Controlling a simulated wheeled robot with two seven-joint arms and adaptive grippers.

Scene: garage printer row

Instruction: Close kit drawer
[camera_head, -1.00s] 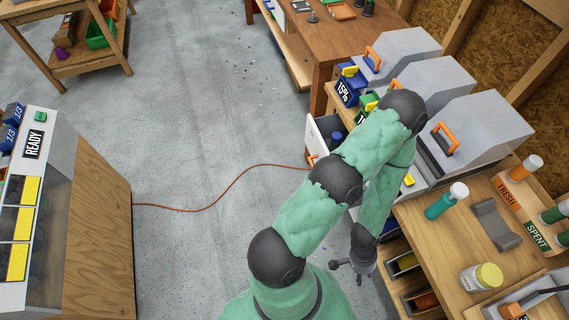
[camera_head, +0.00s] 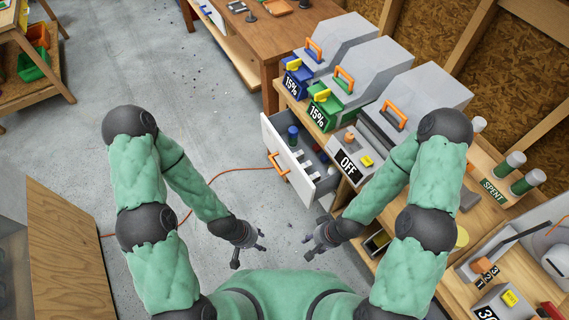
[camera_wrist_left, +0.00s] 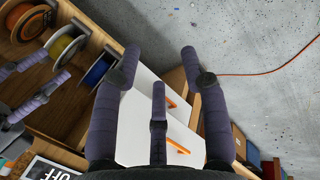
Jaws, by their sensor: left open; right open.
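The white kit drawer (camera_head: 272,140) stands pulled out from the bench in the head view, its orange handle (camera_head: 278,164) on the front. A blue bottle and small items lie inside. My left gripper (camera_head: 248,256) is open and empty, in front of the drawer and apart from it. It also shows in the left wrist view (camera_wrist_left: 160,62), its fingers spread, with white drawer fronts (camera_wrist_left: 138,128) and orange handles behind; I cannot tell which drawers these are. My right gripper (camera_head: 314,248) is open and empty, to the right of the left one, near the bench.
Grey printers (camera_head: 340,45) line the bench, with an OFF sign (camera_head: 347,165) above the drawer. A wooden cabinet (camera_head: 65,245) stands at left. An orange cable (camera_head: 225,175) crosses the open floor. Spools (camera_wrist_left: 62,46) sit in a shelf in the wrist view.

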